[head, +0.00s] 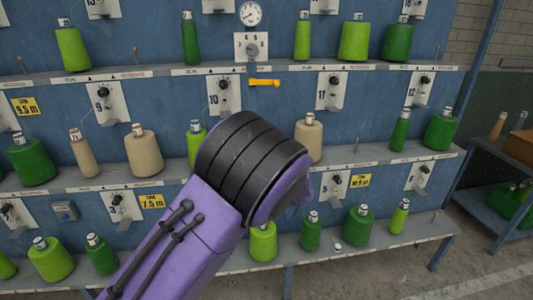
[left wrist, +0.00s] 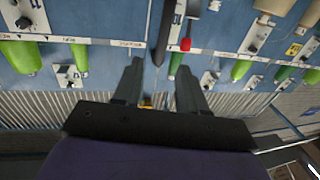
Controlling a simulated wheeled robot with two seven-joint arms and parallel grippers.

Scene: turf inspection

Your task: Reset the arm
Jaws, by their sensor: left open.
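My left arm (head: 230,190), purple with a black ribbed joint, comes in from the bottom left of the head view and reaches up to the middle of the rack. Its gripper is hidden there behind the joint. In the left wrist view my left gripper (left wrist: 158,85) shows two dark fingers standing apart with nothing held between them. The fingers point toward the blue rack, and the picture is tilted, with shelves and green spools beyond the fingertips. My right gripper is in neither view.
A blue rack (head: 290,85) with shelves of green and beige spools (head: 144,152) fills the head view. Numbered dials and a gauge (head: 250,14) are on it. A yellow handle (head: 264,83) sticks out near the middle. A side table (head: 490,155) stands at right. Floor shows at bottom right.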

